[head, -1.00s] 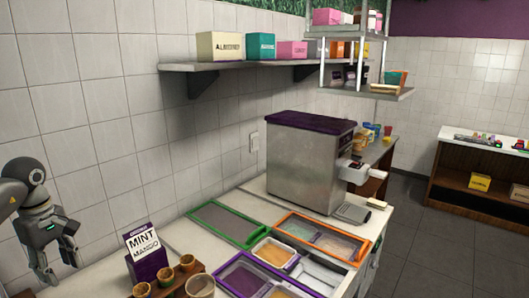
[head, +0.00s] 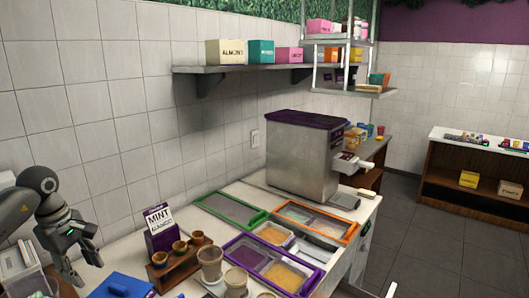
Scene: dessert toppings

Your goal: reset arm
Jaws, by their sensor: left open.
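My left gripper (head: 86,268) is in the head view at the lower left, raised in front of the tiled wall and over the left end of the white counter (head: 128,246). Its dark fingers point down and are spread apart, with nothing between them. The grey left arm comes in from the left edge. My right gripper is not in view.
A mint mango sign (head: 160,218), a wooden cup holder (head: 179,267), a blue lid (head: 121,287) and clear containers (head: 20,265) are near my left gripper. Topping trays (head: 272,262) and a steel machine (head: 301,160) stand further right. A wall shelf (head: 250,67) hangs above.

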